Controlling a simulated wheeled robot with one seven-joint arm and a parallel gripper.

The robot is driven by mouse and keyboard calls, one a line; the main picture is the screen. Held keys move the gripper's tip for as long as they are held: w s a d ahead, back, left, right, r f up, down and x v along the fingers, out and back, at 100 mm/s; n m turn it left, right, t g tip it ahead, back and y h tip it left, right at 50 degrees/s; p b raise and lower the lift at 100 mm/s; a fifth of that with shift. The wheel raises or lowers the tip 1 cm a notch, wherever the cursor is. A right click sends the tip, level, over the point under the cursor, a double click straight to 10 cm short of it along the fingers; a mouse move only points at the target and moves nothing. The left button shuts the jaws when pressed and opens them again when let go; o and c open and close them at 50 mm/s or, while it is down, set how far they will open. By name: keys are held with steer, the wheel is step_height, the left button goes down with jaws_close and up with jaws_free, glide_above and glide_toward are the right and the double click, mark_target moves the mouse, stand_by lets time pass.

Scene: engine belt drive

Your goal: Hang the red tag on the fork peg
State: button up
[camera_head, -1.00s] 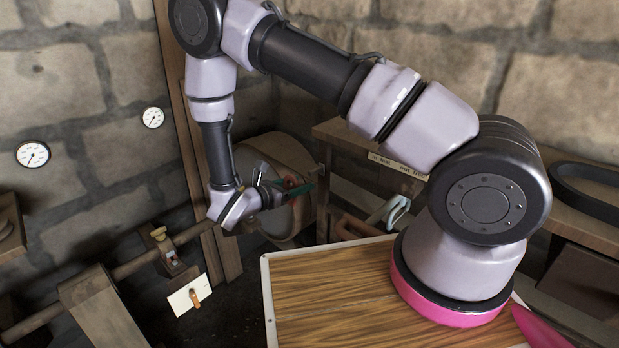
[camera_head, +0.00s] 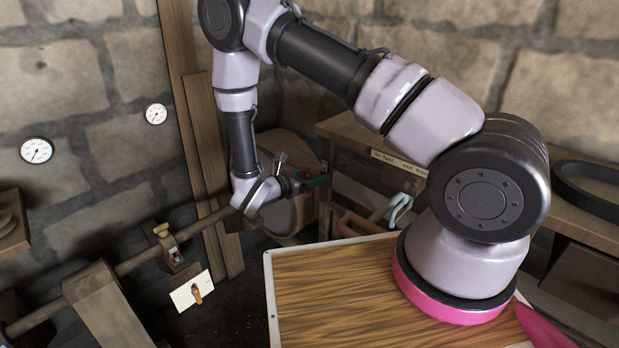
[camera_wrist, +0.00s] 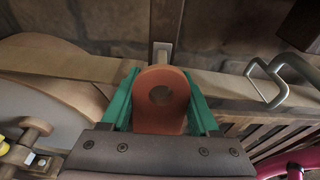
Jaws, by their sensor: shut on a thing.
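My gripper (camera_wrist: 160,108) is shut on the red tag (camera_wrist: 160,120), an orange-red plate with a rounded top and a round hole. The green fingers hold it upright from both sides in the wrist view. Just beyond the tag's top is a small pale metal piece (camera_wrist: 162,49) on a wooden bar; I cannot tell surely whether it is the fork peg, and the tag covers what lies below it. In the head view my gripper (camera_head: 317,182) is at the left end of the wooden bench, and the tag is too small to make out clearly.
The wooden bench (camera_head: 352,127) with a lettered strip stands right of the gripper. A large drum (camera_head: 283,215) is behind and below it.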

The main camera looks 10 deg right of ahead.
mark_target(324, 169)
steer(key=shift+r+x, duration=0.15)
steer(key=shift+x, duration=1.15)
steer(key=shift+r+x, duration=0.2)
steer(key=shift+x, duration=1.05)
steer(key=shift+w+d, duration=0.1)
steer(key=o, duration=1.4)
